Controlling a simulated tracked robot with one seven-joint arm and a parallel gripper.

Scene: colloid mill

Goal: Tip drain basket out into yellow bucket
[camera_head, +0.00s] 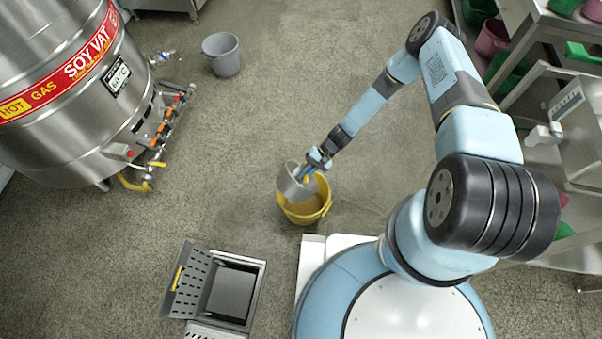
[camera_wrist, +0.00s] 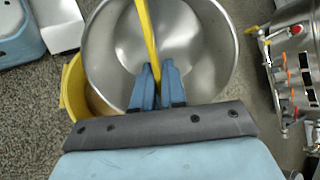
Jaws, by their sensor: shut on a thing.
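The drain basket (camera_head: 291,183) is a round grey metal vessel with a yellow handle (camera_wrist: 146,35). My gripper (camera_head: 316,160) is shut on that handle. In the wrist view my two blue fingers (camera_wrist: 157,80) close around the handle, in front of the basket's (camera_wrist: 205,45) open mouth. The inside that shows is bare, shiny metal; its lower part is hidden by my gripper. The yellow bucket (camera_head: 310,218) stands on the floor with brownish matter in it. The basket looks tilted and is over the bucket's upper left part. The bucket's rim (camera_wrist: 68,95) also shows in the wrist view.
An open floor drain (camera_head: 232,291) with a slotted cover (camera_head: 187,285) lies at the lower left. The soy vat (camera_head: 75,90) and its pipes stand left. A grey bucket (camera_head: 221,54) stands at the upper middle. Steel tables (camera_head: 560,25) line the right. The middle floor is clear.

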